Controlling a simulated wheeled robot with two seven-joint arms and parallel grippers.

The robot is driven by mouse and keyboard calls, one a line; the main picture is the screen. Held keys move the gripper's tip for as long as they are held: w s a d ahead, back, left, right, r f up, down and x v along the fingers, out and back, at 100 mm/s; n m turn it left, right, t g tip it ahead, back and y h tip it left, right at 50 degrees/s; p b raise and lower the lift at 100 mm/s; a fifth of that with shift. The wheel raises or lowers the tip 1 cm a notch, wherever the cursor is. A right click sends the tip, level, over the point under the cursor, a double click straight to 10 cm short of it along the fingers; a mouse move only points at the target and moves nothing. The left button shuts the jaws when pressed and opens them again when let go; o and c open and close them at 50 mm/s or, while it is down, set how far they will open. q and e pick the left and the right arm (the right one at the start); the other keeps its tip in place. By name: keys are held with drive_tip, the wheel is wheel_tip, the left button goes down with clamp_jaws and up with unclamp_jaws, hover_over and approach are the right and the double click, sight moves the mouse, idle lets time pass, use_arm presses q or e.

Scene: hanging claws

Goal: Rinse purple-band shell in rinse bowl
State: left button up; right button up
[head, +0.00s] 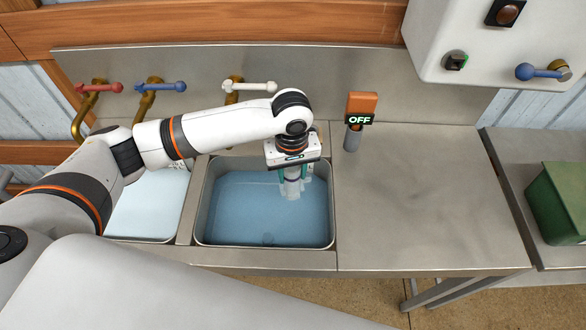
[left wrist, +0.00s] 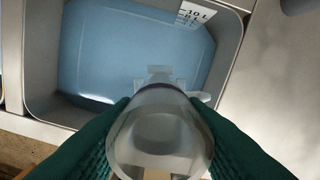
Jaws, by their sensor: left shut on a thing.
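My left gripper (head: 291,176) points down over the right-hand basin (head: 199,225) of blue water in the head view. It is shut on a clear, greyish shell (head: 292,190), whose lower part appears to be at or in the water. In the left wrist view the shell (left wrist: 160,135) sits between the green finger pads, with a thin dark purplish band near its far edge. Part of the shell is hidden by the fingers. I cannot tell for sure which basin is the rinse bowl. My right gripper is not in view.
A second basin with paler liquid (head: 145,208) lies to the left. Red, blue and white tap handles (head: 250,86) stand behind. An orange post marked OFF (head: 361,103) stands right of the basin. The steel counter (head: 430,200) is clear; a green box (head: 560,205) is far right.

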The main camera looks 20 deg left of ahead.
use_arm(q)
wheel_tip(320, 180, down, 17)
drive_tip(key=b, duration=0.6)
drive_tip(key=shift+w+b, duration=0.3)
drive_tip(key=shift+b, duration=0.1)
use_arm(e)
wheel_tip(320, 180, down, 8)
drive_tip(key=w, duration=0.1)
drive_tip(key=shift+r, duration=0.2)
use_arm(q)
drive_tip(key=shift+f, duration=0.1)
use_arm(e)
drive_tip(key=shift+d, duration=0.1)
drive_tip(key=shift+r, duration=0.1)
use_arm(q)
drive_tip(key=shift+r+p, duration=0.6)
drive_tip(key=shift+p, duration=0.5)
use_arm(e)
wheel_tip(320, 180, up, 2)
use_arm(q)
drive_tip(key=shift+f, duration=0.15)
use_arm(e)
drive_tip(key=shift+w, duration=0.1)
use_arm(q)
drive_tip(key=shift+f, duration=0.5)
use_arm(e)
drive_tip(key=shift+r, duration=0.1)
